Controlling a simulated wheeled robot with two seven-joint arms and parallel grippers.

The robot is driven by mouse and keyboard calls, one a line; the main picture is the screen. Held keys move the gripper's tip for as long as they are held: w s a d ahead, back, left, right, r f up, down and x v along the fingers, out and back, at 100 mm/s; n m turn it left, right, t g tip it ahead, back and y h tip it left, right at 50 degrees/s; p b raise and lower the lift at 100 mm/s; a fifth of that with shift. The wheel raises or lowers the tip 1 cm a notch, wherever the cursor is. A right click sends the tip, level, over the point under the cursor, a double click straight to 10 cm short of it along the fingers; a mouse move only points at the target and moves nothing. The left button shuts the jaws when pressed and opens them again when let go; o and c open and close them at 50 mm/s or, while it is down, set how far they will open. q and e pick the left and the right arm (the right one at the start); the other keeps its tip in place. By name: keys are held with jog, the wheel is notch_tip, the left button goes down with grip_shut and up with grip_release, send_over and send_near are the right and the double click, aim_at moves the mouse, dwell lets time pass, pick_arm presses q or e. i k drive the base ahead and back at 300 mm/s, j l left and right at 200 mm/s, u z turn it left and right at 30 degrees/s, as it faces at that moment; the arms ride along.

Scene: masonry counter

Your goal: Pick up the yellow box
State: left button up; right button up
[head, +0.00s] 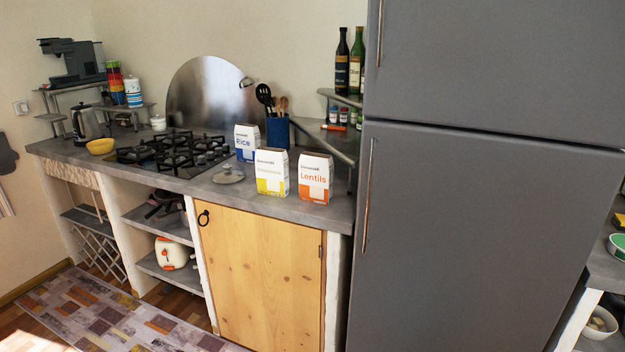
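The yellow box (271,172), white on top with a yellow lower part, stands upright on the grey counter (215,188) near its front edge. An orange and white box marked Lentils (315,178) stands just to its right. A blue and white box marked Rice (246,143) stands behind it to the left. Neither of my grippers shows in the head view.
A pot lid (228,175) lies left of the yellow box, beside the gas hob (172,153). A blue utensil holder (277,132) stands behind the boxes. A tall grey fridge (470,230) bounds the counter on the right.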

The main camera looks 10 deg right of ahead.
aim_at(271, 163)
jog(key=i+u, duration=0.1)
jog(key=i, duration=0.75)
jog(key=i+l+u, duration=0.1)
jog(key=i, duration=0.7)
